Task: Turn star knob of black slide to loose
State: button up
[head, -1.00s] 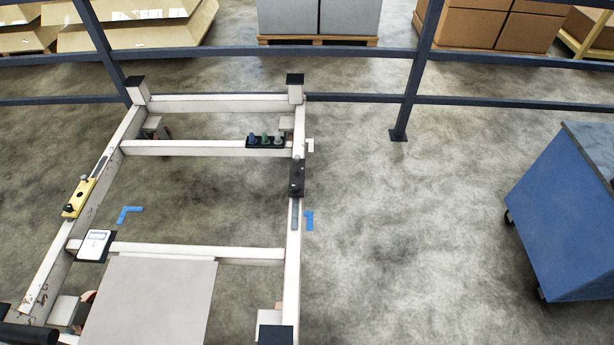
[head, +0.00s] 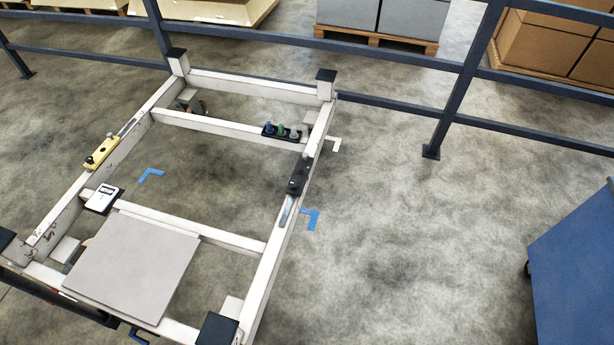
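The black slide (head: 299,177) sits on the right side rail of the white trolley frame (head: 259,287), beside a grey metal strip. Its star knob is dark and too small to make out clearly against the slide. A yellow slide (head: 101,154) with dark knobs sits on the left side rail. My gripper is not in view.
A small black holder (head: 282,134) with blue, green and grey pieces is on the crossbar. A white device (head: 103,197) and a grey panel (head: 135,265) are on the frame. A blue cabinet (head: 580,265) stands right. Dark railings (head: 450,110) run behind. Floor right of the trolley is clear.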

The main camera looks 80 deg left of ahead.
aim_at(294, 184)
jog(key=i, duration=0.2)
jog(key=u, duration=2.45)
jog(key=i, duration=1.95)
